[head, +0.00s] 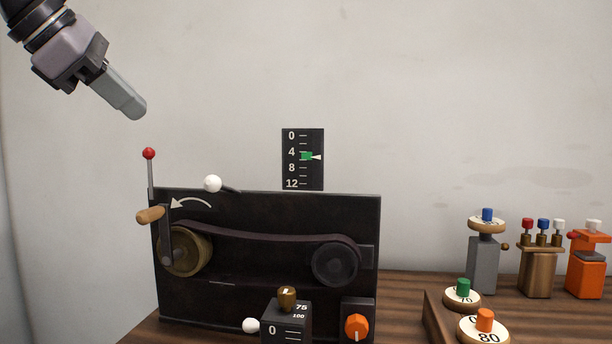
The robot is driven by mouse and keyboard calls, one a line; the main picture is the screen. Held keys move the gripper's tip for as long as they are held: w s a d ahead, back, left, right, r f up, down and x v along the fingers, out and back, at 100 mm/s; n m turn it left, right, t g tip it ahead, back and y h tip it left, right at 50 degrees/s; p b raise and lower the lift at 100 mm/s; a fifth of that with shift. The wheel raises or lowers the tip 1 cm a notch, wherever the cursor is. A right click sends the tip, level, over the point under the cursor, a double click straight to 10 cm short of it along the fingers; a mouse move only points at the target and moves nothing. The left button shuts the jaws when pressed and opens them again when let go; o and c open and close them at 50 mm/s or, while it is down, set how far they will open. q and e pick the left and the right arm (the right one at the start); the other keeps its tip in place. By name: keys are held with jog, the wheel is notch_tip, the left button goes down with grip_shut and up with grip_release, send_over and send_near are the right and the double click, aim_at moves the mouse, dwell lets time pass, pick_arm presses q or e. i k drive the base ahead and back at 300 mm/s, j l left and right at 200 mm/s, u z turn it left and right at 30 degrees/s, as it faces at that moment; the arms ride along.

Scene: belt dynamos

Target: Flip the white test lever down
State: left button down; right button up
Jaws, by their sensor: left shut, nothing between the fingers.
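A white ball knob (212,183) sits at the top edge of the black belt machine (270,215), with a short dark arm running right from it. A second white ball knob (250,325) is at the left side of a small black box (286,322) at the machine's front. I cannot tell for certain which is the test lever. My left gripper (136,108) is shut and empty, up and to the left of the upper white knob, above the red-tipped lever (149,155) and apart from everything. My right gripper is not in view.
A wooden-handled crank (150,215) sticks out at the machine's left. A scale plate (303,160) stands behind the machine. An orange dial (357,327) is at front right. Several coloured-knob blocks and discs stand on the wooden table (405,290) at right.

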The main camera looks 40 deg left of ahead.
aim_at(212, 184)
jog(key=k+l, duration=0.1)
jog(key=k, duration=0.4)
jog(key=k+l, duration=0.1)
jog(key=k, duration=0.4)
